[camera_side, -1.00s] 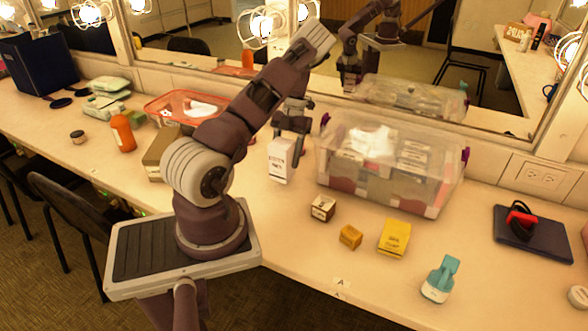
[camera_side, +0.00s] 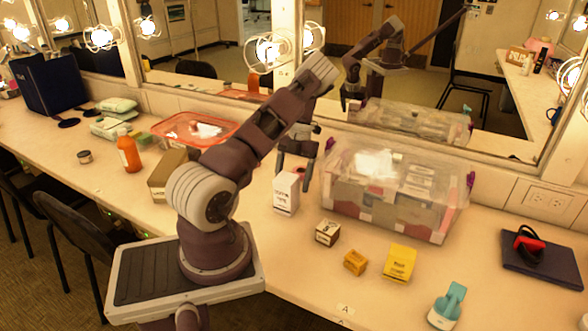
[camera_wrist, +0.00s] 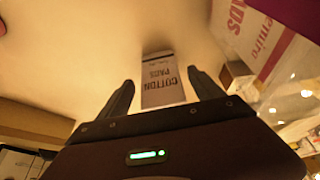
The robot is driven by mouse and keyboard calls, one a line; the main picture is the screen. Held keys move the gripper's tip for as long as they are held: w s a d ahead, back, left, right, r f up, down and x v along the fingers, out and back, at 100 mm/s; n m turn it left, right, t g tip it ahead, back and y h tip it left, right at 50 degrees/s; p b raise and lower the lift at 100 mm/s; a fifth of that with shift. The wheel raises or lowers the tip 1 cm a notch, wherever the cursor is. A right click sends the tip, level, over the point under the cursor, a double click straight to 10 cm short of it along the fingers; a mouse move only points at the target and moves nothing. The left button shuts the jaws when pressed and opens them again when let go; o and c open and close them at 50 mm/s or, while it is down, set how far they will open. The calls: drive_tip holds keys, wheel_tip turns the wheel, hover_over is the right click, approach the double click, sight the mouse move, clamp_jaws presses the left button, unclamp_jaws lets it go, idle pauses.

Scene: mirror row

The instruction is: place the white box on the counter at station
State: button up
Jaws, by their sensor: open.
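The white box (camera_side: 286,193) stands upright on the counter (camera_side: 240,222), left of the clear plastic bin. My gripper (camera_side: 296,172) is open at the box's upper part, with one finger on its right side and the other near its top left. In the wrist view, the box (camera_wrist: 163,80) reads "COTTON PADS" and lies between and beyond the two spread fingers of my gripper (camera_wrist: 160,88). The fingers look clear of its sides there. A small label "A" (camera_side: 345,309) is on the counter's front edge. I cannot tell which station the box stands at.
The clear bin (camera_side: 390,190) is close on the right. A brown box (camera_side: 327,232), an orange box (camera_side: 355,262) and a yellow box (camera_side: 399,263) are in front of it. An orange bottle (camera_side: 128,152) and a red-rimmed tray (camera_side: 193,130) are to the left. The mirror stands behind.

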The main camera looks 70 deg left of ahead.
drive_tip(key=v, duration=0.9)
drive_tip(key=w+d+r+m+t, duration=0.2)
drive_tip(key=w+d+r+m, duration=0.3)
drive_tip(key=d+r+m, duration=0.5)
drive_tip(key=s+d+r+m+t+y, duration=0.1)
drive_tip(key=d+r+m+t, duration=0.1)
drive_tip(key=d+r+m, duration=0.95)
drive_tip(key=s+d+m+t+y, duration=0.2)
drive_tip(key=s+d+m+t, duration=0.2)
drive_tip(key=s+d+m, duration=1.2)
drive_tip(key=d+m, duration=0.3)
drive_tip(key=m, duration=0.4)
drive_tip(key=shift+f+m+t, duration=0.35)
drive_tip(key=shift+f+t, duration=0.05)
